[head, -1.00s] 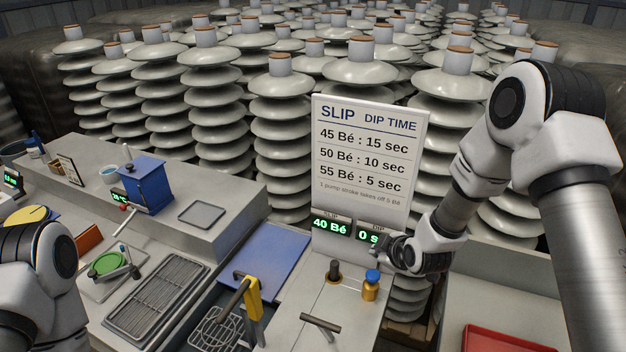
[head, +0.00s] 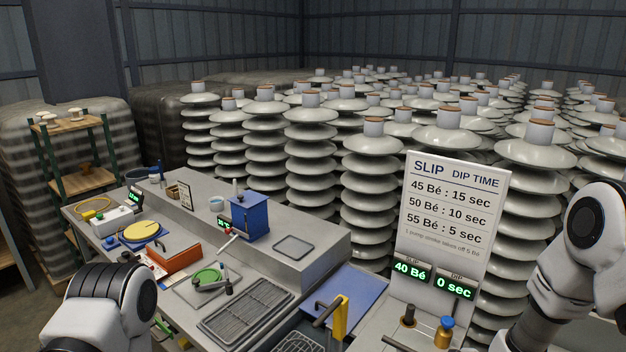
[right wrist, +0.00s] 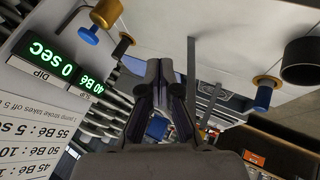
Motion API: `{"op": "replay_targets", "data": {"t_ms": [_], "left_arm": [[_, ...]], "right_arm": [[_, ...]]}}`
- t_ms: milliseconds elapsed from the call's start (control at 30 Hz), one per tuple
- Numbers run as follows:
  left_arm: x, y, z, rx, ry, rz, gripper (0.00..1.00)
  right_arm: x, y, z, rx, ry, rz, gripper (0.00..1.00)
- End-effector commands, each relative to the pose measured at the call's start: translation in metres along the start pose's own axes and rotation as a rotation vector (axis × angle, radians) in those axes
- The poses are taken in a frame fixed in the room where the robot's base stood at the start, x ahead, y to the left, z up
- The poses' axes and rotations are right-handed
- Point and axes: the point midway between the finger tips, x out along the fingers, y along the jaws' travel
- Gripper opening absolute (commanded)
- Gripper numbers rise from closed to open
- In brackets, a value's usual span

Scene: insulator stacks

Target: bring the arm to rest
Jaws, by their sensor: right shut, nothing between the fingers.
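My right arm (head: 585,255) enters the head view at the right edge, its lower part cut off by the bottom edge. Its gripper is out of the head view. In the right wrist view the right gripper (right wrist: 159,70) is shut, with its two dark fingers together and nothing between them. The counter surface and fittings show beyond the fingers, apart from them. My left arm (head: 105,310) shows at the bottom left of the head view, folded up close; its gripper is not visible.
A sign (head: 453,215) with green displays stands on the counter near my right arm. Insulator stacks (head: 375,180) crowd behind. A blue box (head: 249,216) stands on the counter ledge.

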Motion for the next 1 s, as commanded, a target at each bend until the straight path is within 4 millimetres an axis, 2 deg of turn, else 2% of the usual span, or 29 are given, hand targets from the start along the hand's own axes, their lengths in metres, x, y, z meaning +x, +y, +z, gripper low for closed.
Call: {"op": "replay_targets", "data": {"t_ms": [267, 367, 433, 533, 600, 633, 700, 800, 1000], "left_arm": [[0.008, 0.000, 0.000, 0.000, 0.000, 0.000, 0.37], [0.012, 0.000, 0.000, 0.000, 0.000, 0.000, 0.37], [0.015, 0.000, 0.000, 0.000, 0.000, 0.000, 0.37], [0.020, 0.000, 0.000, 0.000, 0.000, 0.000, 0.37], [0.023, 0.000, 0.000, 0.000, 0.000, 0.000, 0.37], [0.023, 0.000, 0.000, 0.000, 0.000, 0.000, 0.37], [0.021, 0.000, 0.000, 0.000, 0.000, 0.000, 0.37], [0.021, 0.000, 0.000, 0.000, 0.000, 0.000, 0.37], [0.021, 0.000, 0.000, 0.000, 0.000, 0.000, 0.37]], "right_arm": [[0.015, -0.086, 0.054, -0.013, -0.113, -0.146, 0.00], [0.014, -0.128, 0.081, 0.017, -0.176, -0.216, 0.00], [0.007, -0.166, 0.105, 0.069, -0.241, -0.274, 0.00], [-0.017, -0.232, 0.150, 0.218, -0.388, -0.362, 0.00], [-0.048, -0.273, 0.179, 0.390, -0.524, -0.389, 0.00], [-0.062, -0.285, 0.187, 0.486, -0.584, -0.379, 0.00], [-0.079, -0.287, 0.190, 0.678, -0.652, -0.320, 0.00], [-0.080, -0.286, 0.191, 0.840, -0.683, -0.258, 0.00], [-0.079, -0.285, 0.191, 0.890, -0.689, -0.240, 0.00]]}}
